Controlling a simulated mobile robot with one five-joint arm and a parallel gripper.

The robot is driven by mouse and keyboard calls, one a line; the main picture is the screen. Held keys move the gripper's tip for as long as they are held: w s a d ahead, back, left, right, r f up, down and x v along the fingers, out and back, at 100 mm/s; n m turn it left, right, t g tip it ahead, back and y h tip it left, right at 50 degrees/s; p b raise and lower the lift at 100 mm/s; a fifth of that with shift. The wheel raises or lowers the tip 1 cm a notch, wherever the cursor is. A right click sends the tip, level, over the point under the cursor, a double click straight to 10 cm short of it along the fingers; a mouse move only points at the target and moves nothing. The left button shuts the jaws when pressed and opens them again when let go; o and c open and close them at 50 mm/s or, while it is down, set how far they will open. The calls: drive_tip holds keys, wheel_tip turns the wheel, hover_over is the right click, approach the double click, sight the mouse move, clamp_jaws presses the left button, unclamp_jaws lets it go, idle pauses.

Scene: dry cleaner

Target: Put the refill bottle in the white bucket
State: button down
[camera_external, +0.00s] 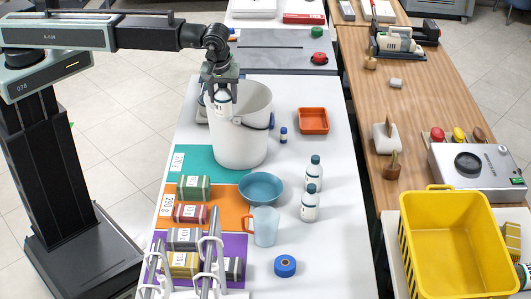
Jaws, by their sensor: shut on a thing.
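My gripper (221,84) is shut on a white refill bottle (223,104) with a printed label. The gripper hides the bottle's top, and the bottle hangs roughly upright. The white bucket (242,148) stands on the white table, with its dark handle at the right side. The held bottle overlaps the left part of the bucket's opening in this view. I cannot tell whether its lower end is above the rim or below it. Two similar white bottles with dark caps, one nearer (309,207) and one behind it (315,172), stand on the table to the right.
A blue bowl (261,188), a light blue jug (265,228) and a small blue-capped bottle (283,135) stand near the bucket. An orange tray (313,121) lies to the right. Wrapped bundles lie on coloured mats at front left. A metal rack (207,267) stands in front.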

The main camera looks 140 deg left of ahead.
drive_tip(key=s+a, duration=0.2)
drive_tip(key=a, duration=0.3)
drive_tip(key=s+a+f+n+b, duration=0.2)
drive_tip(key=s+a+f+b, duration=0.1)
drive_tip(key=f+b, duration=0.2)
drive_tip(key=s+a+f+n+g+h+b, duration=0.1)
drive_tip(key=s+a+f+b, duration=0.1)
drive_tip(key=s+f+b, duration=0.3)
drive_tip(key=s+a+f+n+b, duration=0.2)
drive_tip(key=a+f+b, duration=0.1)
drive_tip(key=f+b, duration=0.3)
wheel_tip(320, 180, down, 10)
drive_tip(key=b, duration=1)
drive_tip(key=shift+d, duration=0.1)
drive_tip(key=shift+r, duration=0.25)
drive_tip(key=shift+f, duration=0.25)
drive_tip(key=c, duration=0.6)
unclamp_jaws()
drive_tip(key=shift+r, duration=0.1)
